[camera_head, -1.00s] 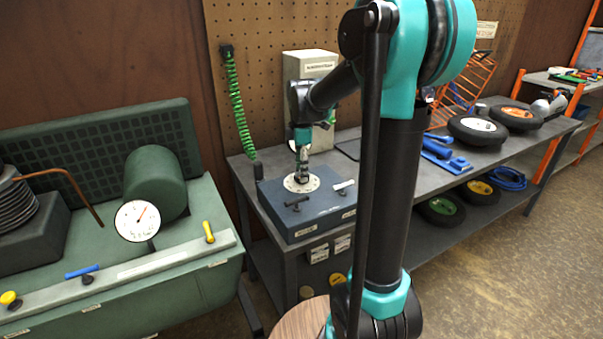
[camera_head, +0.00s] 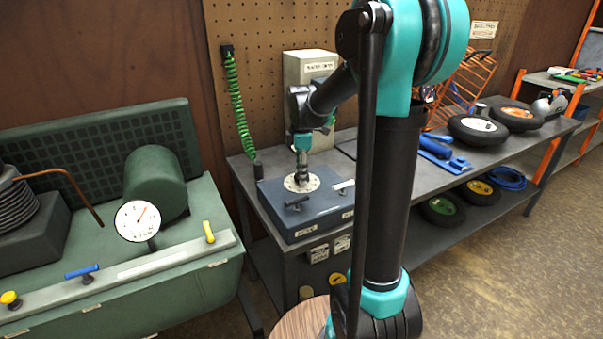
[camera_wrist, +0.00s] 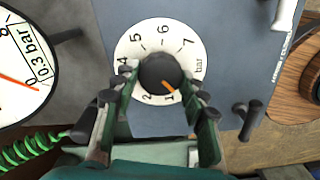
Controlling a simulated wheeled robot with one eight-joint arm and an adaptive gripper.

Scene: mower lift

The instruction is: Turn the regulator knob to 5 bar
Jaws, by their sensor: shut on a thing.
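The regulator knob (camera_wrist: 158,72) is dark and round, with an orange pointer mark that points at about 1. It sits in the middle of a white dial (camera_wrist: 139,52) with numbers up to 7 and the word bar. My gripper (camera_wrist: 160,82) is shut on the knob, one finger on each side, reaching in from below in the wrist view. In the head view my gripper (camera_head: 301,178) points down onto the white dial (camera_head: 290,187) on the blue block, and hides the knob. A white gauge (camera_wrist: 30,55) marked 0.3 bar shows at the left of the wrist view.
The blue block (camera_head: 320,208) also carries a black T-handle (camera_head: 297,204) and a white lever (camera_head: 343,185) beside the dial. A green coiled hose (camera_head: 236,100) hangs behind. The green compressor (camera_head: 200,265) with its gauge (camera_head: 138,220) stands at the left.

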